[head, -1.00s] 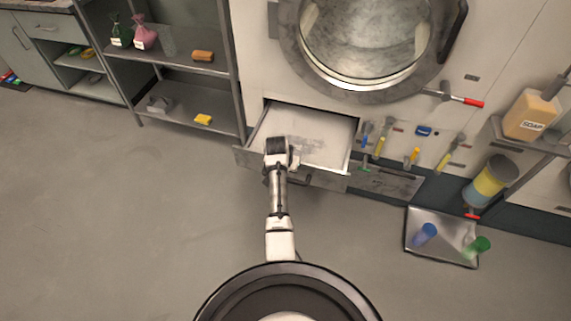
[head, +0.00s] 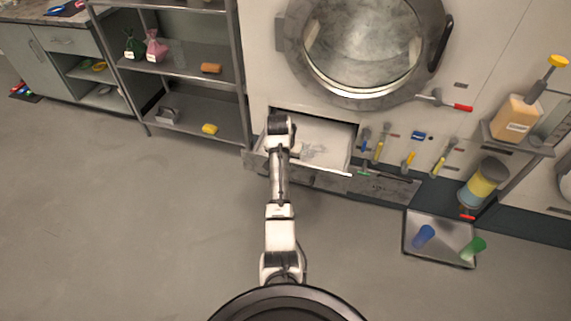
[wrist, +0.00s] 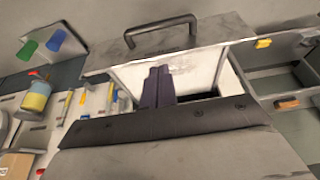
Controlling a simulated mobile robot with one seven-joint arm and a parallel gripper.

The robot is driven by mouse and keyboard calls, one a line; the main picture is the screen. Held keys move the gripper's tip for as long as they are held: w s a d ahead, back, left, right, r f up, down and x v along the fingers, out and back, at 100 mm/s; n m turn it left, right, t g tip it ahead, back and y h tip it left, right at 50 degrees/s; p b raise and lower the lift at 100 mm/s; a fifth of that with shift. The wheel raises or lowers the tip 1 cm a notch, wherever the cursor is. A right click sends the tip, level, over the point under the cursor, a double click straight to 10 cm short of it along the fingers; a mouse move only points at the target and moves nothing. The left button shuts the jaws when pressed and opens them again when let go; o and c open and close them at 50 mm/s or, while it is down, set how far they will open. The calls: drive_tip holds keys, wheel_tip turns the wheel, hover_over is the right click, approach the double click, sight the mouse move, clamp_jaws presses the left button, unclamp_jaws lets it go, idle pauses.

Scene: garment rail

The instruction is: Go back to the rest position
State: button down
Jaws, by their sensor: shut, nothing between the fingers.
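My arm reaches forward over the open drawer (head: 330,142) under the round-doored machine (head: 365,45). In the head view the wrist end of my arm is over the drawer's left part, and my fingers are hidden there. In the wrist view my gripper (wrist: 158,74) shows as two dark fingers side by side, shut with nothing between them. They are in front of the drawer's pale inside (wrist: 200,68). The drawer's front with its bar handle (wrist: 160,32) is beyond them. I cannot tell whether they touch the drawer.
A grey shelf unit (head: 185,75) stands left of the machine. Tools (head: 408,155) hang on the panel at right, below a soap bottle (head: 516,118). A metal tray (head: 440,248) with a blue cup (head: 423,236) and a green cup (head: 473,248) is at lower right.

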drive_tip(key=shift+s+r, duration=0.1)
drive_tip(key=shift+r, duration=0.2)
